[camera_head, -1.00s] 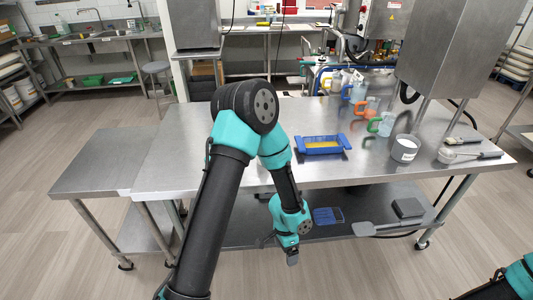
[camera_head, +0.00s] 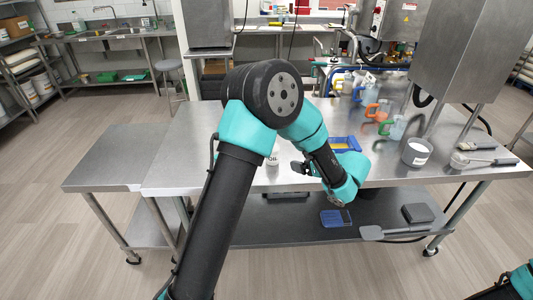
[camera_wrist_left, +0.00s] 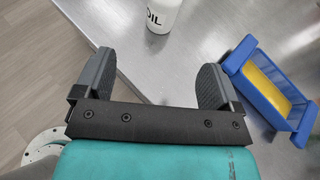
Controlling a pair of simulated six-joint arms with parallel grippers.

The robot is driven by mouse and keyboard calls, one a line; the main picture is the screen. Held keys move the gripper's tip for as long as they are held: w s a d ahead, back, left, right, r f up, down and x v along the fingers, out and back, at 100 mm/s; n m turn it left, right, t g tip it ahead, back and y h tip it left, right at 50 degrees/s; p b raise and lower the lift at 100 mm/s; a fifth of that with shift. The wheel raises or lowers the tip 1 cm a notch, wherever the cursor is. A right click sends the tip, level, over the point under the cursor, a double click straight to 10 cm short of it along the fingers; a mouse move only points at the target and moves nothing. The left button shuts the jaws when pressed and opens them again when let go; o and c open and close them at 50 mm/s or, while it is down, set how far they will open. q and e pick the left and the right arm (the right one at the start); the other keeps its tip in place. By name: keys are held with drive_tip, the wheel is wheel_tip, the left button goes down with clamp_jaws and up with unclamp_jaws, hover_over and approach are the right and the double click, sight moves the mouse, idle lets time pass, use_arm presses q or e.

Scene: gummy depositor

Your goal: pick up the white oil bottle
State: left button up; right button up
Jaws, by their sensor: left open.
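The white oil bottle (camera_head: 272,158) stands on the steel table in the head view, partly hidden by my left arm. In the left wrist view its lower body (camera_wrist_left: 158,14) shows at the top edge with "OIL" lettering, and its top is cut off. My left gripper (camera_head: 303,169) is close to the bottle, to its right in the head view. In the left wrist view the gripper (camera_wrist_left: 155,68) is open and empty, with the bottle beyond the fingertips and not between them. Only part of my right arm shows at the bottom right corner of the head view.
A blue tray with yellow contents (camera_wrist_left: 272,84) lies right of the left gripper. Jugs with coloured handles (camera_head: 372,108), a white-filled container (camera_head: 416,153) and a scoop (camera_head: 462,160) stand farther right. The table's left part (camera_head: 170,165) is clear.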

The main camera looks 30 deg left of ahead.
sight(278, 152)
idle(0.3)
use_arm(q)
drive_tip(key=x, duration=1.1)
drive_tip(key=shift+w+a+f, duration=0.15)
drive_tip(key=shift+w+a, duration=0.05)
drive_tip(key=shift+a, duration=0.35)
drive_tip(key=shift+w+x, duration=0.15)
drive_tip(key=shift+x, duration=1.15)
drive_tip(key=shift+w+x, duration=0.1)
drive_tip(key=shift+x, duration=1.2)
drive_tip(key=c, duration=1.1)
